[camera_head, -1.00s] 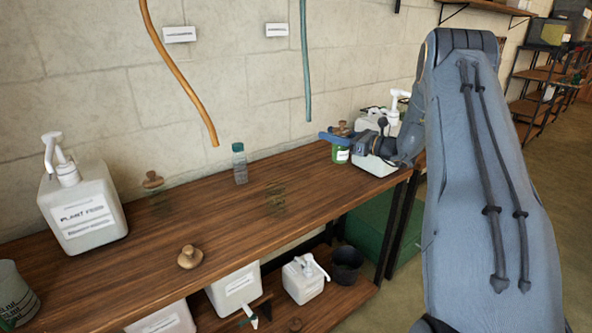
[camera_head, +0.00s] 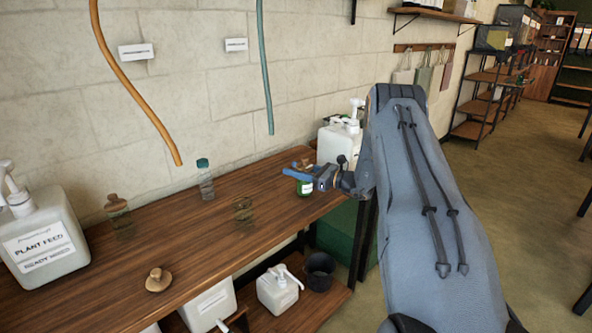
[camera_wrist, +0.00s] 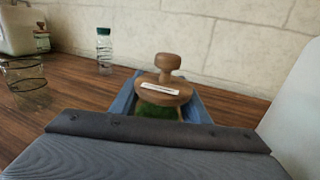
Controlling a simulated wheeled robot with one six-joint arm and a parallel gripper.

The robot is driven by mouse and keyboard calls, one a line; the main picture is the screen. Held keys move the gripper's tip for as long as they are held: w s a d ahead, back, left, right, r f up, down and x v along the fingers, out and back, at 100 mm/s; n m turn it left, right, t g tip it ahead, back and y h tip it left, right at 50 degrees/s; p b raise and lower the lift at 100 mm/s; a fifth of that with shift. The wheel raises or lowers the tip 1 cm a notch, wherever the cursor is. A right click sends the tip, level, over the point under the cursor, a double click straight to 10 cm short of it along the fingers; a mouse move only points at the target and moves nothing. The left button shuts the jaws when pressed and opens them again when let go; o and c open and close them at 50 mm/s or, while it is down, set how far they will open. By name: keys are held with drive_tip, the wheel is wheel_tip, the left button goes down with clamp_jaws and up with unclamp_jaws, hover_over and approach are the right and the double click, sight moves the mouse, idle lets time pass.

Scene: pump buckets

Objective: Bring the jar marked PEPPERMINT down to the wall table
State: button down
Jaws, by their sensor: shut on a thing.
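My gripper (camera_head: 300,173) is shut on a small jar (camera_head: 304,187) with green contents, near the right end of the wall table (camera_head: 185,245). In the wrist view the jar's round wooden lid (camera_wrist: 166,92) with its knob sits between the blue fingers, and a pale label strip lies on the lid. Green shows just below the lid. The jar looks upright. Its label is too small to read, and I cannot tell whether its base touches the tabletop.
A white pump jug (camera_head: 335,148) stands close behind the jar. A teal-capped bottle (camera_head: 205,182), clear jars (camera_head: 243,212), a wooden lid (camera_head: 158,280) and a PLANT FEED jug (camera_head: 40,240) are farther left. Hoses hang above. Tabletop between bottle and gripper is clear.

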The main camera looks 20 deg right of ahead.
drive_tip(key=c, duration=1)
unclamp_jaws()
drive_tip(key=b+v, duration=0.2)
drive_tip(key=v, duration=1)
drive_tip(key=shift+s, duration=0.1)
